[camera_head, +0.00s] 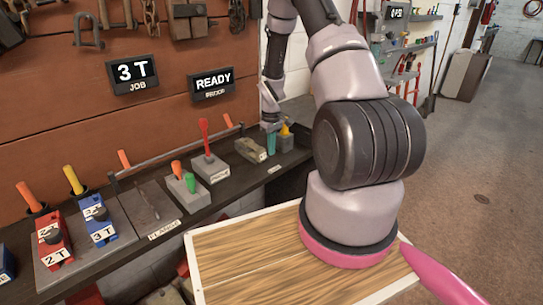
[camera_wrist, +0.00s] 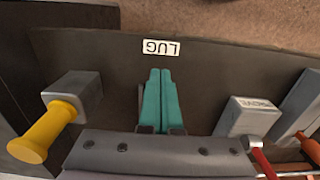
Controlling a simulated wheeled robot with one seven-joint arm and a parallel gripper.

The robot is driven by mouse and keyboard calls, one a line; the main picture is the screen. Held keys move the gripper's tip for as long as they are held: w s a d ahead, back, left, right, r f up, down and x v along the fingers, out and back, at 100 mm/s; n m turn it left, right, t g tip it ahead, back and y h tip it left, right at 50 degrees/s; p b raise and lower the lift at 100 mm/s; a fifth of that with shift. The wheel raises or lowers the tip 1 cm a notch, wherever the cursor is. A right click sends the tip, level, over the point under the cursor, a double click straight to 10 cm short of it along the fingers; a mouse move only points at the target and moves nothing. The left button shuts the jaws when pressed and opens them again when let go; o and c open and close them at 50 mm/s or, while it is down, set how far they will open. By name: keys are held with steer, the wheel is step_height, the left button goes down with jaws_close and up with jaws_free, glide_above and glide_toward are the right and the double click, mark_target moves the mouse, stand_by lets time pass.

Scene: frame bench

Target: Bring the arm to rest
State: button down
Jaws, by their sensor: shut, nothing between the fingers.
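My gripper (camera_head: 271,152) hangs fingers-down over the right end of the dark bench shelf in the head view. Its two teal fingers are pressed together with nothing between them, as the wrist view (camera_wrist: 159,75) also shows. My arm rises from its pink-ringed base at the right and bends over toward the shelf. The fingers are just behind a white LUG label (camera_wrist: 160,47). Whether the fingertips touch the shelf cannot be told.
A grey block with a yellow handle (camera_wrist: 48,130) stands close beside my gripper. On the other side is a labelled grey block (camera_wrist: 247,117). Red and blue 2 T and 3 T blocks (camera_head: 98,226) stand farther left. Signs read 3 T (camera_head: 133,72) and READY (camera_head: 212,83). Floor at right is open.

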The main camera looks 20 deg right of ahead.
steer(key=s+a+r+m+t, duration=0.2)
steer(key=s+r, duration=0.1)
steer(key=r, duration=1.2)
steer(key=s+a+r+m+t, duration=0.1)
steer(key=s+a+r+m, duration=0.15)
steer(key=r, duration=1.25)
steer(key=s+a+r+m+t+y, duration=0.1)
steer(key=s+a+r+m+t, duration=0.1)
steer(key=s+r, duration=0.5)
steer(key=s+a+r+m+t+y, duration=0.1)
steer(key=s+a+r, duration=0.3)
steer(key=s+r, duration=0.4)
steer(key=s+t, duration=0.1)
steer(key=s, duration=0.5)
steer(key=shift+s+a+r+m, duration=0.15)
steer(key=shift+s+r+m, duration=0.1)
steer(key=shift+m, duration=0.1)
